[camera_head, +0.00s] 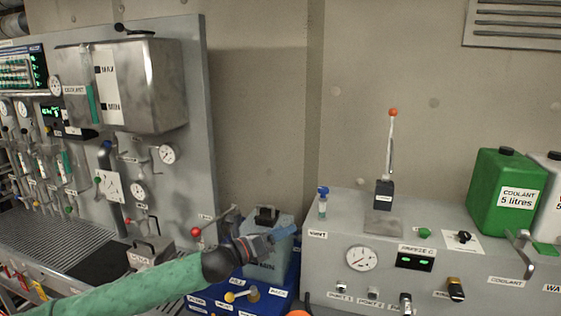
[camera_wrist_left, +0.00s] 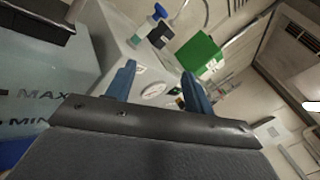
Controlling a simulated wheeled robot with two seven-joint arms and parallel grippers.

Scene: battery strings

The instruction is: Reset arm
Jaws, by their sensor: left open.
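My left arm, in a green sleeve, comes in from the lower left in the head view. Its gripper (camera_head: 285,232) is in front of a translucent, dark-capped battery-like container (camera_head: 284,262), overlapping its upper part. I cannot tell from this view whether they touch. In the left wrist view the two blue fingers of the gripper (camera_wrist_left: 158,72) stand apart with nothing held between them. The container's side with MAX and MIN marks (camera_wrist_left: 30,100) is close on the left there.
A blue base (camera_head: 262,297) with knobs and labels is under the container. A grey console (camera_head: 335,235) with a gauge, a lever and a green coolant can (camera_head: 505,190) stands right. A panel with a metal tank (camera_head: 160,85) and gauges stands left. The wall space between is clear.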

